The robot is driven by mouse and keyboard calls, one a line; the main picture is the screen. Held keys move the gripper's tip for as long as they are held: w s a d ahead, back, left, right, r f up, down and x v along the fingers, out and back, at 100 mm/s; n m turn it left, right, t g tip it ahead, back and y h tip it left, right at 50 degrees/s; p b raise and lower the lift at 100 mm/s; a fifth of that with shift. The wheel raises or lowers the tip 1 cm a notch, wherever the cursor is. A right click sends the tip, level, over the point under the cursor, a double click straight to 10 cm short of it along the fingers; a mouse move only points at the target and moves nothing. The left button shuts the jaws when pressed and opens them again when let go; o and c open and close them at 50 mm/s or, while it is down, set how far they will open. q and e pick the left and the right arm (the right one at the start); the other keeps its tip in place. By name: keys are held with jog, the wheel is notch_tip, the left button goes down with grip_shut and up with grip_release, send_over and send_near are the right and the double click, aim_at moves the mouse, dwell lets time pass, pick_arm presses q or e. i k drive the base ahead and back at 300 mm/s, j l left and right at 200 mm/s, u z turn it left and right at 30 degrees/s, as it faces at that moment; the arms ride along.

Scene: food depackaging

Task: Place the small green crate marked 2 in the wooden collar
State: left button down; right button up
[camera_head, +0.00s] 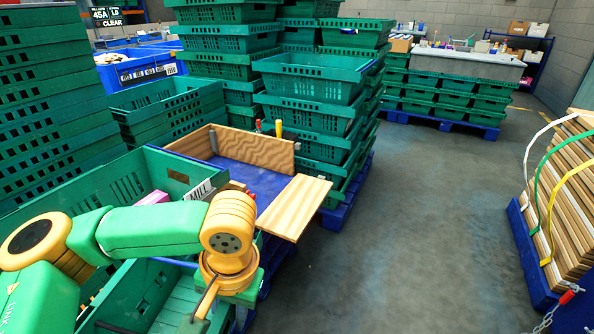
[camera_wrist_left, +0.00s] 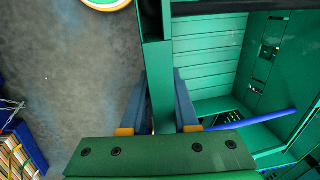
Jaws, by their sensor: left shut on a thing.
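My left gripper (camera_head: 206,304) is low at the front of the head view. In the left wrist view its two fingers (camera_wrist_left: 160,100) are shut on the wall of a green crate (camera_wrist_left: 215,62), one on each side. That crate's slatted inside also shows in the head view (camera_head: 176,306), partly hidden by my arm. I cannot read a number on it. The wooden collar (camera_head: 255,149) stands behind and above the gripper, around a blue floor. A light wooden board (camera_head: 296,205) sticks out at its front right. My right gripper is not in view.
A large green crate (camera_head: 110,182) with a MILL label is beside the collar, left of it, and holds a pink item. Tall green crate stacks stand left and behind. A strapped wood stack (camera_head: 566,195) stands at the right. The grey floor between is clear.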

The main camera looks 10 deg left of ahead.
aim_at(234, 179)
jog(key=i+l, duration=0.15)
jog(key=i, duration=0.25)
jog(key=i+l, duration=0.2)
jog(key=i, duration=0.2)
jog(key=i+l+u, duration=0.1)
jog(key=i, duration=0.35)
jog(key=i+l, duration=0.25)
jog(key=i, duration=0.15)
jog(key=i+u, duration=0.35)
jog(key=i+l+u, duration=0.15)
jog(key=u, duration=0.2)
jog(key=i+l+u, duration=0.35)
jog(key=i+j, duration=0.45)
